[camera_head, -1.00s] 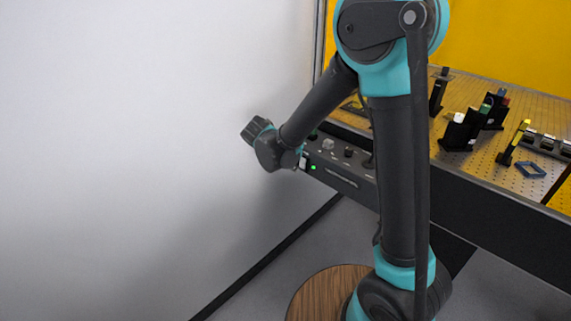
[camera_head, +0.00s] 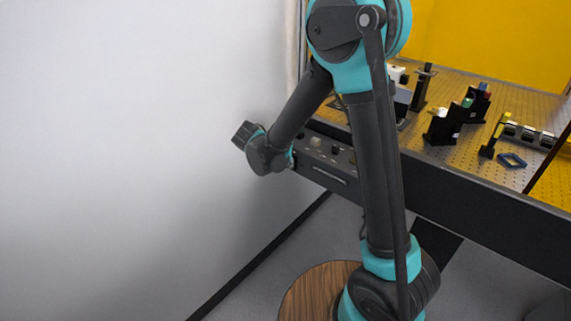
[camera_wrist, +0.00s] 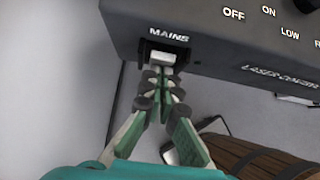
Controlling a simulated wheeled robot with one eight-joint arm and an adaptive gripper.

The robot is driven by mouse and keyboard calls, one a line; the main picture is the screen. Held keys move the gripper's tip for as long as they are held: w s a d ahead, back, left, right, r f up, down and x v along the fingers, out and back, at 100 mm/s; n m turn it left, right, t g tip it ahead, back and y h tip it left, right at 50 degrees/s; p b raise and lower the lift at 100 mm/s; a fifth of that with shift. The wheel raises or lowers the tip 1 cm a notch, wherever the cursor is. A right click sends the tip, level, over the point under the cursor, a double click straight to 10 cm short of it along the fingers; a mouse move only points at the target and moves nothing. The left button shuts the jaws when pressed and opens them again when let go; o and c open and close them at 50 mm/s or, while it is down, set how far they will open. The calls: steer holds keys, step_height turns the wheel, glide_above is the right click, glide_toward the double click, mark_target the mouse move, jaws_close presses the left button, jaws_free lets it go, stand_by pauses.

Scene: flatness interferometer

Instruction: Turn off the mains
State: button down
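The mains switch (camera_wrist: 162,58) is a pale rocker in a dark recess under the white word MAINS, on the front of a dark grey control box (camera_wrist: 215,50). My gripper (camera_wrist: 161,76) is shut, its fingertips together just below and at the rocker in the wrist view. I cannot tell whether they touch it or how the rocker is tilted. In the head view, the control box (camera_head: 328,172) sits under the bench's left end, and my wrist hides the switch and the fingertips.
A white wall (camera_head: 120,140) is close to the left of my wrist. The perforated bench top (camera_head: 460,150) carries optical mounts and a blue frame (camera_head: 512,160). A round wooden top (camera_head: 308,292) is low beside my arm's base. More labelled controls are right of the switch.

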steer(key=shift+w+d+r, duration=0.1)
steer(key=shift+d, duration=0.05)
steer(key=shift+r, duration=0.8)
